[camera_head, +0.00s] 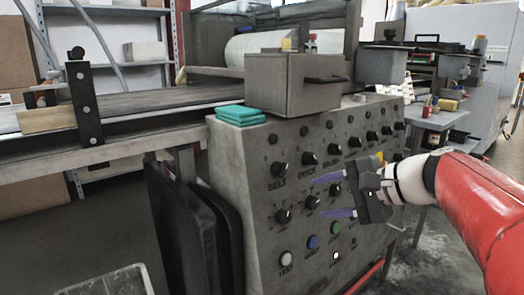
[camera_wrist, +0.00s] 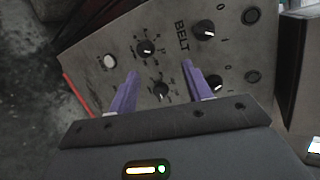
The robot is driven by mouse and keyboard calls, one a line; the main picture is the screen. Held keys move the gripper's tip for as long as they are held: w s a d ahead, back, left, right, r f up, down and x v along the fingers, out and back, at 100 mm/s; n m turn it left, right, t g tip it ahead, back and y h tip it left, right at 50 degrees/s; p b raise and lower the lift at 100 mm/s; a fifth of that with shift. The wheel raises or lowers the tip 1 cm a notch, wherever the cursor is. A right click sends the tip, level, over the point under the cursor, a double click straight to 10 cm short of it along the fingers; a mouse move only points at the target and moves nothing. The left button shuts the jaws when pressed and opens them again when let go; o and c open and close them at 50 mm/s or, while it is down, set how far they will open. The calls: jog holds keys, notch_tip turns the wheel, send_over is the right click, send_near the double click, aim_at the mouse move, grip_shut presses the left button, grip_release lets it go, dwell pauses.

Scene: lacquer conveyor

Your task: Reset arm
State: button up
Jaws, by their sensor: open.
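My gripper (camera_head: 338,195) is open and empty, its two purple fingers spread apart in front of the control panel (camera_head: 232,165). It comes in from the right on my red and white arm. The panel is grey, with rows of black knobs and a "BELT" label. In the wrist view my gripper (camera_wrist: 158,88) faces the panel (camera_wrist: 178,60), with black knobs around and between the fingers. The fingertips cover part of the panel, and I cannot tell whether they touch it.
A grey box (camera_head: 290,90) with a black handle and folded teal cloths (camera_head: 240,115) rest on top of the panel housing. The conveyor (camera_head: 150,105) runs to the left. Black bins (camera_head: 185,230) stand below. A side table (camera_head: 440,118) with tools is at the right.

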jog(key=s+f+n+g+h+p, duration=0.1)
jog(key=s+f+n+h+p, duration=0.2)
jog(key=s, duration=0.6)
jog(key=s+f+n+g+h+p, duration=0.1)
jog(key=s+f+n+h+p, duration=0.2)
jog(key=s, duration=0.6)
jog(key=shift+f+n+h, duration=1.4)
jog(key=shift+n+h, duration=0.3)
jog(key=shift+n, duration=0.6)
